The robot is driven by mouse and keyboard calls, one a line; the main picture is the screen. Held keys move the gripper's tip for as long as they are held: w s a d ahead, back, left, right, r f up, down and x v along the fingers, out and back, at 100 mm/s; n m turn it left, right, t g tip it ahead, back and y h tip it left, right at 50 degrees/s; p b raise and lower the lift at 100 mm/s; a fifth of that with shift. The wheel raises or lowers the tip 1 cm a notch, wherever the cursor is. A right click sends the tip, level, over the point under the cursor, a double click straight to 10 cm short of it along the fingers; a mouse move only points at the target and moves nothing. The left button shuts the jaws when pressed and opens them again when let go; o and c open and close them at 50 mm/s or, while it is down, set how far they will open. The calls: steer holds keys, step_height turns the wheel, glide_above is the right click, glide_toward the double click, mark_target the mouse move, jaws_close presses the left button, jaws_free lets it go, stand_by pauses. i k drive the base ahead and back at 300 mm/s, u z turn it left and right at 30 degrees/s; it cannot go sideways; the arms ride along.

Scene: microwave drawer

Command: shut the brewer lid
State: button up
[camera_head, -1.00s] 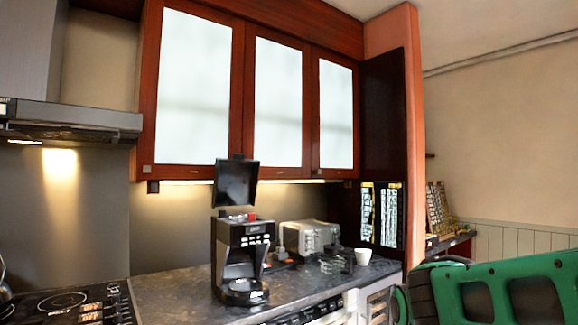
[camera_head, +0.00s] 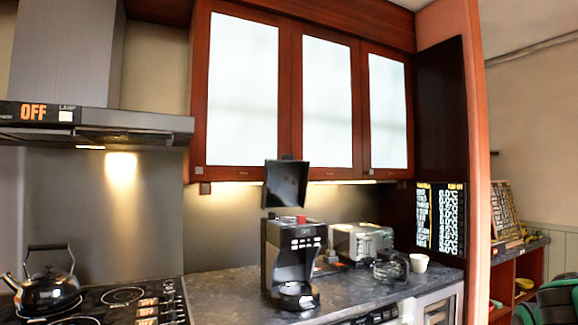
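The brewer (camera_head: 293,257) is a black and silver coffee maker standing on the dark countertop. Its black lid (camera_head: 286,184) is raised and stands nearly upright above the body. A small red part (camera_head: 301,219) shows on top of the body, below the lid. My gripper is not in view.
A silver toaster (camera_head: 361,242), a glass carafe (camera_head: 391,268) and a white cup (camera_head: 419,262) stand right of the brewer. A kettle (camera_head: 48,291) sits on the stove at left. Wall cabinets (camera_head: 327,100) hang above. The countertop (camera_head: 220,297) left of the brewer is clear.

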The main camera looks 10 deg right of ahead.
mark_target(285, 179)
steer(key=u, duration=0.55)
steer(key=i, duration=1.9)
steer(key=z, duration=0.7)
